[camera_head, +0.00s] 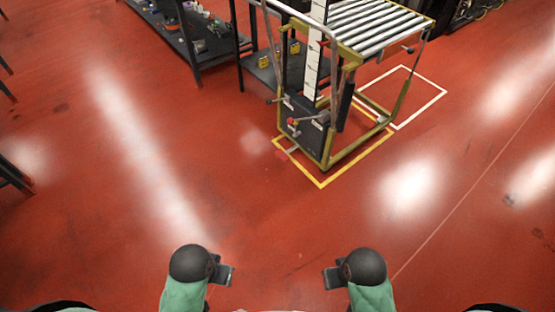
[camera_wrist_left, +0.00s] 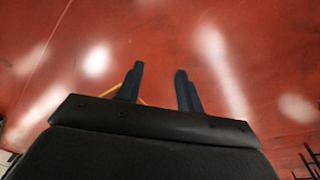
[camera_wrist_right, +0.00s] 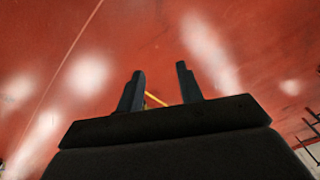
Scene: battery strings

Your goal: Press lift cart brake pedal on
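The lift cart (camera_head: 322,128) stands ahead, right of centre in the head view, with a roller top (camera_head: 372,22), a dark lower box and a yellow-green frame. My left gripper (camera_head: 224,275) and right gripper (camera_head: 334,278) are low in the head view, well short of the cart. The left wrist view shows the left fingers (camera_wrist_left: 158,85) apart and empty. The right wrist view shows the right fingers (camera_wrist_right: 160,85) apart and empty.
Yellow floor tape (camera_head: 322,185) outlines the cart's spot, and a white taped outline (camera_head: 430,82) lies behind it. A dark shelf bench (camera_head: 195,50) with small items stands at the back left. The red floor (camera_head: 260,210) between me and the cart is clear.

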